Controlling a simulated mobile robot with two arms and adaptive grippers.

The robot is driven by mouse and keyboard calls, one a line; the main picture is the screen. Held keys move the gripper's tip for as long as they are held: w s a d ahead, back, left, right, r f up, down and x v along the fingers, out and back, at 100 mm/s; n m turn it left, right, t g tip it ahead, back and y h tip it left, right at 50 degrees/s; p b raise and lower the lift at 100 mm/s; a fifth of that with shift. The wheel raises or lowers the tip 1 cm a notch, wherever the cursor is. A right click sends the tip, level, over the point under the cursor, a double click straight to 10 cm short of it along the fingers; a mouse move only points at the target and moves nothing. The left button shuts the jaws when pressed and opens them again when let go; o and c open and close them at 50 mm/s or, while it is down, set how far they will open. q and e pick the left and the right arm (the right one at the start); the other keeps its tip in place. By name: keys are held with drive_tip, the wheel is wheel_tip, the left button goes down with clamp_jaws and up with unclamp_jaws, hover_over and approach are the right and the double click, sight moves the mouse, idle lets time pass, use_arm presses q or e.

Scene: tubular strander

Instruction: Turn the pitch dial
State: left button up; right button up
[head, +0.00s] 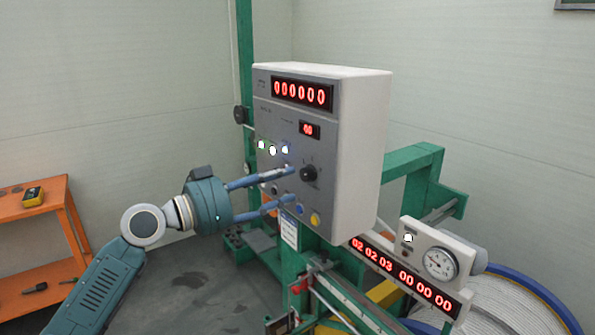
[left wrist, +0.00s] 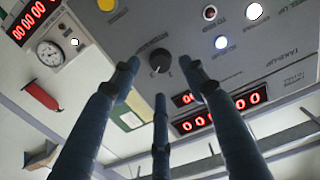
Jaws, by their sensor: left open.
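A grey control box (head: 326,140) stands in the middle of the head view. A round black knob, seemingly the pitch dial (head: 309,173), sits on its front panel; its label is too small to read. The same pitch dial shows in the left wrist view (left wrist: 160,61), with a light pointer mark. My left gripper (head: 290,185) reaches in from the left, its blue fingers spread open and empty. In the left wrist view my left gripper (left wrist: 160,76) has fingers around the dial's outline; whether any touch it I cannot tell. My right gripper is out of view.
Lit indicators and a yellow button (head: 315,219) lie close to the dial. A gauge box (head: 431,255) with a red display is at lower right, near a large cable reel (head: 500,304). An orange shelf (head: 70,225) stands at left. Green frame parts (head: 414,160) stand behind.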

sight(303, 176)
use_arm(q)
drive_tip(key=p+x, duration=0.1)
drive_tip(key=x, duration=0.3)
drive_tip(key=shift+d+r, duration=0.15)
drive_tip(key=shift+w+d, duration=0.35)
drive_tip(key=shift+f, duration=0.2)
clamp_jaws()
